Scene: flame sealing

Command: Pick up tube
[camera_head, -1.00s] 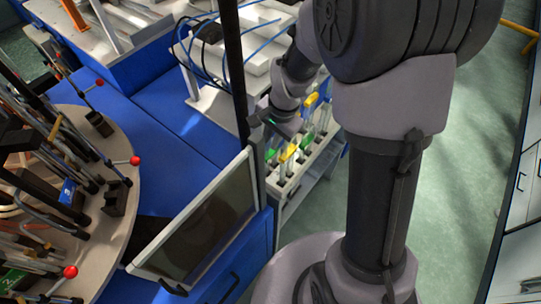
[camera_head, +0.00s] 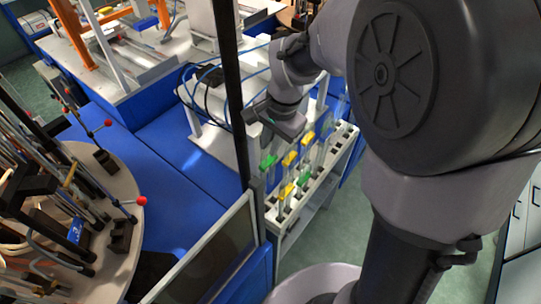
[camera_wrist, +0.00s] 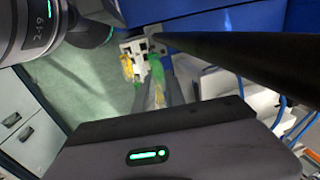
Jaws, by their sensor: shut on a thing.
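My gripper (camera_head: 274,118) is above the left end of a white rack (camera_head: 272,222) in the head view. In the wrist view, its grey fingers (camera_wrist: 163,92) are shut around a tube with a green part (camera_wrist: 156,70). In the head view a green-marked tube (camera_head: 268,162) shows just below my gripper. I cannot tell whether it is clear of the rack. Yellow-marked tubes (camera_head: 290,158) and other green ones stand close by in the rack. A yellow-marked tube (camera_wrist: 127,66) is beside the fingers in the wrist view.
A dark upright post (camera_head: 233,90) stands close to the left of my gripper, and a framed dark panel (camera_head: 215,255) is below it. A round table (camera_head: 125,190) crowded with rods is at the left. Blue cables (camera_head: 190,75) and white equipment lie behind. Green floor is open at the right.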

